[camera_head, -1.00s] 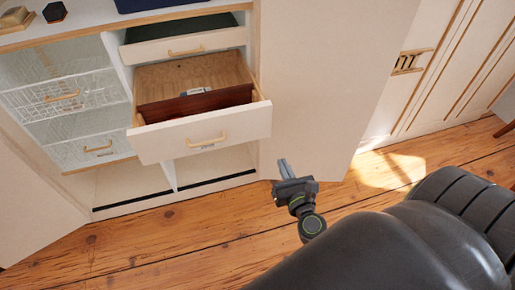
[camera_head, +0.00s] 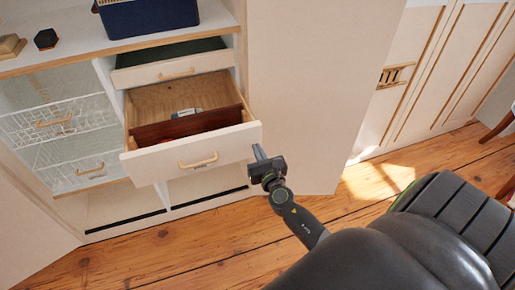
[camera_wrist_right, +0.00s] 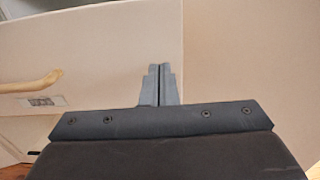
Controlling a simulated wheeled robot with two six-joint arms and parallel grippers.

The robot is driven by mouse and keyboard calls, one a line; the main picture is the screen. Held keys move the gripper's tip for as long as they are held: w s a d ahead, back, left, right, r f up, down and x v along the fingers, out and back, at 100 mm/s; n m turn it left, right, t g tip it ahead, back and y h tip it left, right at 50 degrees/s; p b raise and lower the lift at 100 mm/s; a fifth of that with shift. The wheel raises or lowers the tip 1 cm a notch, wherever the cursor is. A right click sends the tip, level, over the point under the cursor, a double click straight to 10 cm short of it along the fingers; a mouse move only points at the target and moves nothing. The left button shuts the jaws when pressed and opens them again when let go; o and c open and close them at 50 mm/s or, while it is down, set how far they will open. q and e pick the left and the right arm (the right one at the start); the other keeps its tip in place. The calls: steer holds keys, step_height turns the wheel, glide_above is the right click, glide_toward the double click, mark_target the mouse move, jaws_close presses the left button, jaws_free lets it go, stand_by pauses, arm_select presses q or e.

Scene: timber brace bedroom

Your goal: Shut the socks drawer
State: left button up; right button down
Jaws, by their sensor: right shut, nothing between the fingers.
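The open drawer (camera_head: 190,150) sticks out from the wardrobe, with a cream front and a wooden handle (camera_head: 198,161). A small label, too small to read, sits under the handle. A reddish-brown divider (camera_head: 186,127) and a small pale item lie inside it. My right gripper (camera_head: 258,152) is shut and empty at the right end of the drawer front. In the right wrist view its fingers (camera_wrist_right: 159,84) point at the drawer front (camera_wrist_right: 95,60) near its right edge; I cannot tell whether they touch. The left gripper is not in view.
Another drawer (camera_head: 170,68) above stands slightly out. Wire baskets (camera_head: 65,122) are at left. A blue bin (camera_head: 150,17) stands on the top shelf. A tall cream door panel (camera_head: 315,90) is right of the drawer. The wooden floor (camera_head: 170,255) in front is clear.

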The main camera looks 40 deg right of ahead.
steer(key=shift+w+d, duration=0.15)
steer(key=shift+w, duration=0.2)
steer(key=shift+w, duration=0.1)
